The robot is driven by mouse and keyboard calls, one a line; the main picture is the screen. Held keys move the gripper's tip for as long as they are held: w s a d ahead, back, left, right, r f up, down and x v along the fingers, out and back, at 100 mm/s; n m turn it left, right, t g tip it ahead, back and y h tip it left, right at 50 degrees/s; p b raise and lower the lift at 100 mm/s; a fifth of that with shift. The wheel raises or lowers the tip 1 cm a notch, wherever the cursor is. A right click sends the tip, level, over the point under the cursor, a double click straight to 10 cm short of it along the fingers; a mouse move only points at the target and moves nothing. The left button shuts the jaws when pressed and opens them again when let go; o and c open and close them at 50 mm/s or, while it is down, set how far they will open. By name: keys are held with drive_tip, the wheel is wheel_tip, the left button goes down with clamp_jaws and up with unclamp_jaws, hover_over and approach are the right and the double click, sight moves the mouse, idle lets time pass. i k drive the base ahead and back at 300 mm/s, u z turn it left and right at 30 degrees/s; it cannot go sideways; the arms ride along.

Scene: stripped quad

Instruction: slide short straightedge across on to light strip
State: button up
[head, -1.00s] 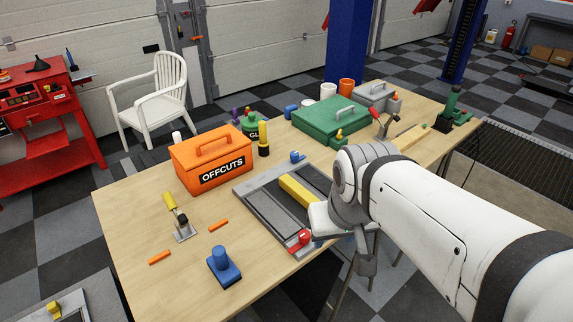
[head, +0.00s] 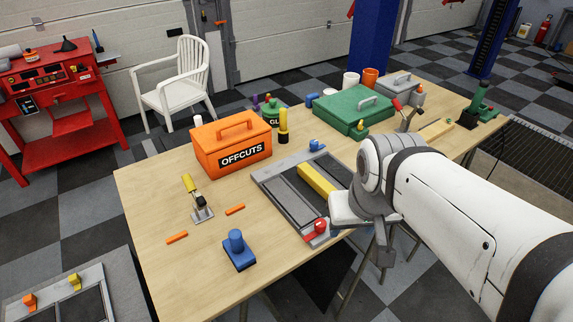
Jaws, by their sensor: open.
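A yellow bar (head: 317,180), which looks like the short straightedge, lies in a grey frame (head: 268,185) on the wooden table. Dark panels show on both sides of the bar. Its near right end passes close to or behind my gripper in the picture. A pale band of the frame runs beside the panels; I cannot tell whether this is the light strip. My gripper (head: 385,248) is open at the frame's near right side, its fingers largely hidden by my own wrist. I cannot tell whether it touches the bar.
A red knob (head: 321,226) and a blue knob (head: 314,145) sit at the frame's ends. An orange OFFCUTS box (head: 205,160), a toggle clamp (head: 200,205) and a blue block (head: 239,255) stand to the left. A green case (head: 340,118) stands behind.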

sight(324, 187)
drive_tip(key=u, duration=1.75)
drive_tip(key=k, duration=0.85)
drive_tip(key=z, duration=1.3)
drive_tip(key=i, duration=1)
drive_tip(key=z, duration=0.05)
